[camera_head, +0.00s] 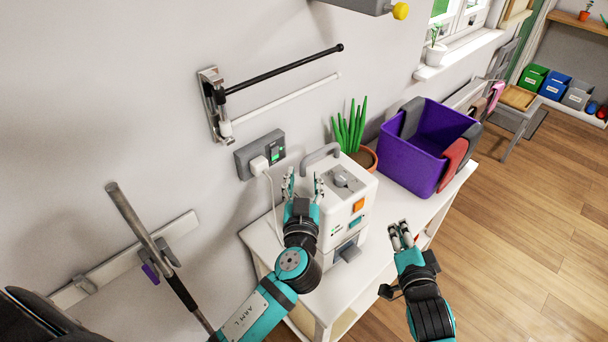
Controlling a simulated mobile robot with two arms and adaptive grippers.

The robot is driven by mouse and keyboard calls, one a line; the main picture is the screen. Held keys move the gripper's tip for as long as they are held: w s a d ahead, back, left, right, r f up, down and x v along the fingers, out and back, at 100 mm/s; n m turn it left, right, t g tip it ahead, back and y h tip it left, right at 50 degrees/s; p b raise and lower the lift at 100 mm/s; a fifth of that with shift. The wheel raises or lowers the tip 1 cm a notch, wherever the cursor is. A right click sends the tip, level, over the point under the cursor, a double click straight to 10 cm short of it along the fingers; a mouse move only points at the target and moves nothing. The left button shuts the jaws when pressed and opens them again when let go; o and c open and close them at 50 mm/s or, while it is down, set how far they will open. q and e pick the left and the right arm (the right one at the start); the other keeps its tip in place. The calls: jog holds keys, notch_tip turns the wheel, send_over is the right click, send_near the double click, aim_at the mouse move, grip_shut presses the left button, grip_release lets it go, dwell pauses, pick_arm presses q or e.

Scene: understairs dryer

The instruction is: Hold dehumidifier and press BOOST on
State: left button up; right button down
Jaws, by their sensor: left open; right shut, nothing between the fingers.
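The dehumidifier (356,190) is a white box with a grey carry handle and a dark knob on top. It stands upright on a white bench. Its front has an orange button (359,205) and a teal button (355,221); any lettering is too small to read. My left gripper (304,182) is open at the left side of the dehumidifier, just below the handle (320,154); I cannot tell whether it touches the casing. My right gripper (400,229) is shut and empty, in front and to the right of the dehumidifier, apart from it.
A white bench (408,210) carries the dehumidifier, a potted plant (350,128) and a purple crate (408,168) with cloths over its edge. A wall socket (260,153) with a plugged-in cable is behind. Rails (285,68) stick out above.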

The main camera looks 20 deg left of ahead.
pick_arm(q)
jog(key=b+v, duration=0.6)
jog(key=v, duration=1.3)
jog(key=shift+s+r, duration=0.2)
jog(key=shift+s, duration=0.05)
pick_arm(e)
notch_tip(320, 180, down, 6)
jog(key=shift+s+r, duration=0.1)
pick_arm(q)
jog(key=shift+d, duration=0.1)
notch_tip(320, 180, up, 5)
jog(key=p, duration=0.4)
jog(key=shift+f+p, duration=0.2)
jog(key=shift+p, duration=0.15)
pick_arm(e)
jog(key=v, duration=0.9)
